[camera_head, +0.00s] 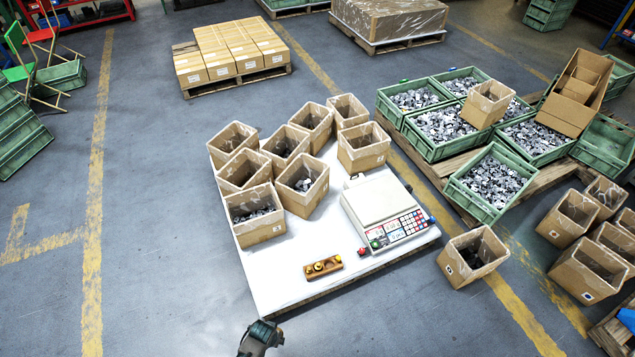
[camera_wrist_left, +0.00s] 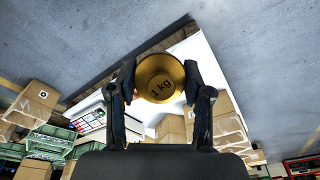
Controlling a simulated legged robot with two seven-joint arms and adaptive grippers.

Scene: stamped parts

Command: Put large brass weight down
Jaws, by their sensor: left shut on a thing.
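The large brass weight (camera_wrist_left: 160,79), a round golden piece marked "1 kg", is held between the two dark fingers of my left gripper (camera_wrist_left: 163,84) in the left wrist view. The fingers press on its two sides. Behind it in that view are the white table top and its dark edge. In the head view only part of an arm, seemingly my left one, shows at the bottom edge; the weight is not visible there. My right gripper is not in view. A small wooden block (camera_head: 323,267) holding small weights lies on the white table (camera_head: 290,272).
A scale (camera_head: 385,213) with a keypad stands on the table's right side. Several open cardboard boxes (camera_head: 255,215) fill the table's back and left. Another box (camera_head: 472,257) stands to the right of the table. The table's front left is clear.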

